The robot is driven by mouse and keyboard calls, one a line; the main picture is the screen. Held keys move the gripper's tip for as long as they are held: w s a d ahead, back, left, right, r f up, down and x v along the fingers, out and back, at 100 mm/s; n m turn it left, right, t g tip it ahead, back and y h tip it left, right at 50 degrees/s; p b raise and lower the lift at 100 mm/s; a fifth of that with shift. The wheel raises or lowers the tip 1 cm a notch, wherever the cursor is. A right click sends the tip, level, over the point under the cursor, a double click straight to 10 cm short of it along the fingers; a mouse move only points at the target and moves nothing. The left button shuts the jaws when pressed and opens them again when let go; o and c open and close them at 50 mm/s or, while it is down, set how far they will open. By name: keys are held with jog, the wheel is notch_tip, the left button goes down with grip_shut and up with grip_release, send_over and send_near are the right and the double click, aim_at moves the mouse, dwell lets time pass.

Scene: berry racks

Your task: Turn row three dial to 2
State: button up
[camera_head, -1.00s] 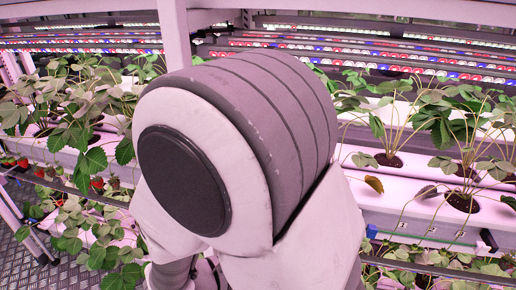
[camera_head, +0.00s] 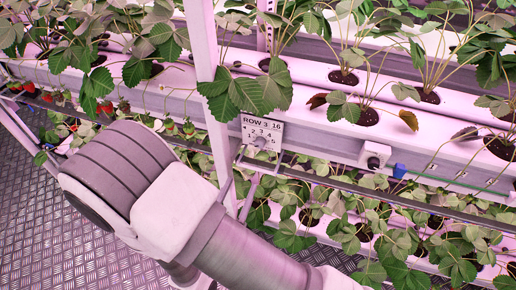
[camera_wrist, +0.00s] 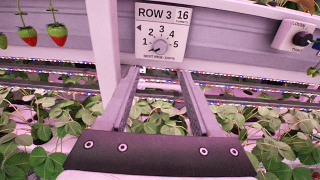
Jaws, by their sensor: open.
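The row three dial (camera_wrist: 158,45) is a small round knob on a white plate (camera_wrist: 177,14) marked "ROW 3 16", with numbers 1 to 5 around it. Its pointer seems to face lower left, near the 1, but it is too small to be sure. The plate also shows in the head view (camera_head: 262,124), on the rack's front rail beside an upright post. My gripper (camera_wrist: 158,74) is open and empty in the wrist view. Its two fingers reach up toward the plate's lower edge, one either side of the dial's line. I cannot tell whether they touch the plate.
A white box with a dark round knob (camera_head: 375,155) sits on the rail to the right, with a blue piece (camera_head: 399,171) beside it. A white post (camera_head: 209,90) stands just left of the plate. Strawberries (camera_wrist: 58,34) hang at left. Leafy plants fill the shelf below.

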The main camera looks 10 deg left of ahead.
aim_at(259, 146)
jog(key=w, duration=0.9)
jog(key=w+d, duration=0.1)
jog(key=w, duration=0.3)
jog(key=shift+w, duration=0.4)
grip_shut()
